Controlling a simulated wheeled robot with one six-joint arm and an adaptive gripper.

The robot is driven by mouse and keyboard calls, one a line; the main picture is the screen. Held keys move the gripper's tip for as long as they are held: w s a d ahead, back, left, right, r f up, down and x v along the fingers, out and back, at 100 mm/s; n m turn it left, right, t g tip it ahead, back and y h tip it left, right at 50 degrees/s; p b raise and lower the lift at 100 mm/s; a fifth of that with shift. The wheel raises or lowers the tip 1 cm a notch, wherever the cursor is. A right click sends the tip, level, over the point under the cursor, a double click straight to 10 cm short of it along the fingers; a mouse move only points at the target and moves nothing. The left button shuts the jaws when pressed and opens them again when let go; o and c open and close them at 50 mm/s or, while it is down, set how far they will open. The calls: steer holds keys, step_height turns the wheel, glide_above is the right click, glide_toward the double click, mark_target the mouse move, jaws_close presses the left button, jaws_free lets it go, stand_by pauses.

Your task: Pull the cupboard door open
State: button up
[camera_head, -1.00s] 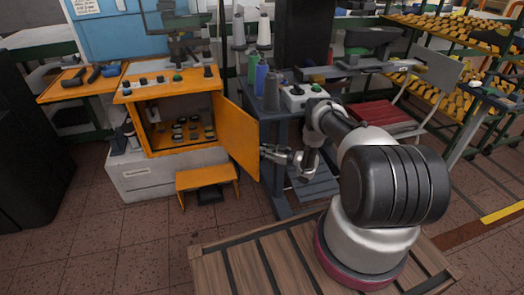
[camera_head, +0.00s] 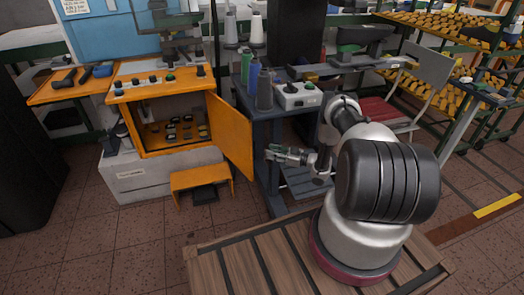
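The orange cupboard door (camera_head: 231,136) stands swung out from the right side of the orange cupboard (camera_head: 157,92), at a wide angle. The cupboard's inside shows, with several small dark round parts on its floor. My gripper (camera_head: 270,153) is just right of the door's free edge, pointing left. It looks apart from the door by a small gap, with nothing visible between the fingers. The fingers are too small here to tell how far they are spread. No handle can be made out on the door.
A dark blue table (camera_head: 268,112) with bottles, thread cones and a control box (camera_head: 297,96) stands close behind my gripper. A small orange step (camera_head: 201,179) sits before the cupboard. The brown floor at front left is clear.

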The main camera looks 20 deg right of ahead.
steer(key=shift+v, duration=1.5)
